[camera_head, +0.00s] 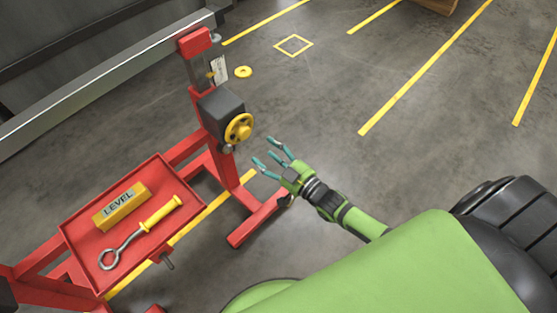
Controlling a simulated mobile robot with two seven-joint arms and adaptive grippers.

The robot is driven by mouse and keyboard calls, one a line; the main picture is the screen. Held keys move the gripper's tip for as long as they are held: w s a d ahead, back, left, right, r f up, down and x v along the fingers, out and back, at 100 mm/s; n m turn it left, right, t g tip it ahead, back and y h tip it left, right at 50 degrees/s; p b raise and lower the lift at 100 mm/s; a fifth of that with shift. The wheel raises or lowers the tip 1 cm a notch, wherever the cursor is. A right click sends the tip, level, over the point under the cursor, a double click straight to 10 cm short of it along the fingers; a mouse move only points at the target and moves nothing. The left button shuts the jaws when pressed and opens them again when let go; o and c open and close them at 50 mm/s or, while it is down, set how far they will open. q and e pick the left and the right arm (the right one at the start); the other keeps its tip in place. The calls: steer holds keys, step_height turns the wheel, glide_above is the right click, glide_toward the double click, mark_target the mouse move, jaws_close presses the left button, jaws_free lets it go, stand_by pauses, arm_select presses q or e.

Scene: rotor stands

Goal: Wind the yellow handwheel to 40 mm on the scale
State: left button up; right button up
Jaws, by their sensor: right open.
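The yellow handwheel (239,128) is on the front of a dark gearbox (220,108) on the red stand (228,168). A pale scale plate (218,71) is fixed higher on the stand; its marks are too small to read. A second yellow ring (243,72) shows beside the scale; I cannot tell what it is fixed to. My right gripper (270,153) is open and empty, with its teal fingers spread. It is to the lower right of the handwheel and appears apart from it. My left gripper is not in view.
A red tray (151,240) at lower left holds a yellow level (121,207) and a yellow-handled tool (150,226). A long grey beam (110,80) runs to the stand's top.

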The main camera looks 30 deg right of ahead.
steer(key=v, duration=0.4)
steer(key=shift+f, duration=0.15)
stand_by(0.4)
steer(key=s+d+f+m+g+h+p, duration=0.1)
steer(key=s+d+f+g+h+p, duration=0.2)
steer(key=s+f, duration=0.45)
steer(key=s+d+f+m+g+h+p, duration=0.15)
steer(key=s+f+g+p, duration=0.3)
steer(key=f, duration=0.55)
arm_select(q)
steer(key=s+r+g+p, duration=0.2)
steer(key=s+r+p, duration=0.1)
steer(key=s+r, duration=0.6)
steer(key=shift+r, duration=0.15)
arm_select(e)
steer(key=s+a+f+g+h, duration=0.1)
steer(key=s+f+g, duration=0.2)
steer(key=s, duration=0.9)
steer(key=s+a+f+g, duration=0.1)
steer(key=s+f+g, duration=0.3)
steer(key=s, duration=0.8)
steer(key=shift+s+a+f+n+g+h, duration=0.2)
steer(key=shift+s+f+n+g+h, duration=0.2)
steer(key=shift+g, duration=0.35)
steer(key=shift+r, duration=0.1)
